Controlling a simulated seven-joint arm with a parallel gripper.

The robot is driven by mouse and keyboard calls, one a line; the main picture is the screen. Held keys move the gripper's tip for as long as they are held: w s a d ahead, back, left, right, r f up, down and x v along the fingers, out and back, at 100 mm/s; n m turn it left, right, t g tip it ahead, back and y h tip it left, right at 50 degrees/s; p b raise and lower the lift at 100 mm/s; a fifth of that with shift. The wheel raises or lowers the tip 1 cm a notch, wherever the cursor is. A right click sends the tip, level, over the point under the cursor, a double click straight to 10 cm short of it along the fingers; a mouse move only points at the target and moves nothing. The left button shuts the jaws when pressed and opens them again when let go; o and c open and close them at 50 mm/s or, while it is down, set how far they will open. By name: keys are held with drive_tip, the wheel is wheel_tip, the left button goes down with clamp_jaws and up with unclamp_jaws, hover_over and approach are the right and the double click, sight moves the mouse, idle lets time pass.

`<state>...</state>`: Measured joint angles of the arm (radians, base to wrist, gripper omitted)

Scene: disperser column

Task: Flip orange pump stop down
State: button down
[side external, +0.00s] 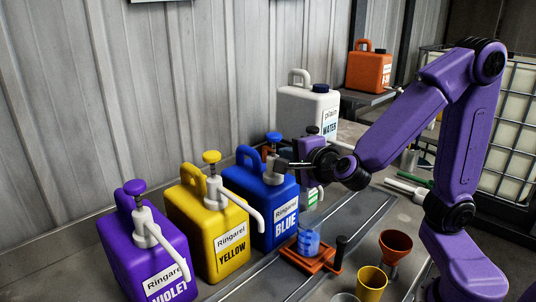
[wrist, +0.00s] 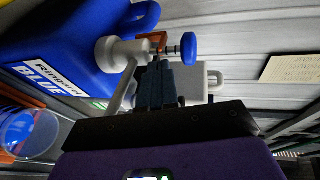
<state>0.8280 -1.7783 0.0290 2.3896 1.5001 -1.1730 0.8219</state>
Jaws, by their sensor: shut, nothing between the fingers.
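The blue Ringaref jug (side external: 275,212) carries a white pump with a round blue head (side external: 273,137). In the wrist view the pump head (wrist: 189,47) lies to the right of the white collar (wrist: 122,53). The orange pump stop (wrist: 152,40) sits at the stem between collar and head; its lower part is hidden behind my fingers. In the side view it is only a small orange patch (side external: 265,152). My gripper (side external: 292,164) is shut and empty, its fingertips (wrist: 156,68) close to the stop and stem. I cannot tell whether they touch.
A yellow jug (side external: 208,235) and a violet jug (side external: 140,255) with pumps stand left of the blue one. A white water container (side external: 306,110) stands behind. An orange stand (side external: 308,258) holds a clear blue-tinted cup (side external: 308,242) in front. A yellow cup (side external: 370,282) and brown funnel (side external: 395,245) stand nearby.

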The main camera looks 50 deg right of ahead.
sight(271, 149)
drive_tip(key=shift+w+r, duration=0.1)
drive_tip(key=shift+w, duration=2.7)
idle(1.6)
drive_tip(key=shift+s+r, duration=0.1)
drive_tip(key=shift+s, duration=6)
